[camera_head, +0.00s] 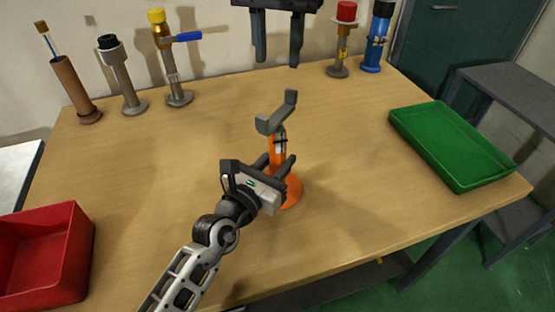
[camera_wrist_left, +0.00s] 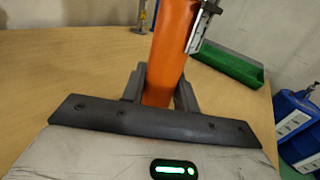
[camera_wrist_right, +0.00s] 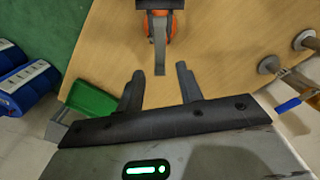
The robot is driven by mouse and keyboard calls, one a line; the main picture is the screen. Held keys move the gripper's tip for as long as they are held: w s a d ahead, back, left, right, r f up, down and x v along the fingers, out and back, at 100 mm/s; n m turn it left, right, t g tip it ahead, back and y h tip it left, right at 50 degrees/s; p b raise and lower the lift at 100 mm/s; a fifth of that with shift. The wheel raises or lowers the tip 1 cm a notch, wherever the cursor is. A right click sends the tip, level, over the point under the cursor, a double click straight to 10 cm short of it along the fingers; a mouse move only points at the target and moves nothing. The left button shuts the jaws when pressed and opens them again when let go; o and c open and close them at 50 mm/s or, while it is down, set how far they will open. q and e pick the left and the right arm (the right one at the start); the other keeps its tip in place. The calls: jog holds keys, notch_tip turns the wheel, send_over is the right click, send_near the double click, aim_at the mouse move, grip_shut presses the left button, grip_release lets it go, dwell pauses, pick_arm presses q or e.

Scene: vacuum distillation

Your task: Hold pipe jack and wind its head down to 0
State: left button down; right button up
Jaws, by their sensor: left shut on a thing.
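The pipe jack stands upright on the table, with an orange body and round orange base (camera_head: 288,192) and a grey V-shaped head (camera_head: 276,116) on top. My left gripper (camera_head: 276,163) is shut on the orange body; in the left wrist view its fingers flank the body (camera_wrist_left: 168,60), and a scale strip (camera_wrist_left: 203,25) shows on the body's side. My right gripper (camera_head: 277,62) is open and empty, above and behind the jack at the top of the head view. In the right wrist view the jack's head (camera_wrist_right: 160,42) lies beyond the open fingertips (camera_wrist_right: 158,75).
A red bin (camera_head: 45,255) sits at the front left and a green tray (camera_head: 450,147) at the right. Several stands line the back edge, including a yellow-topped one (camera_head: 170,60) with a blue handle and a red-topped one (camera_head: 342,40). The table around the jack is clear.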

aim_at(277, 116)
jog(key=shift+o, duration=0.6)
notch_tip(277, 116, down, 10)
jog(key=m, duration=0.2)
jog(key=shift+f+m, duration=0.2)
jog(key=shift+m, duration=0.1)
grip_shut()
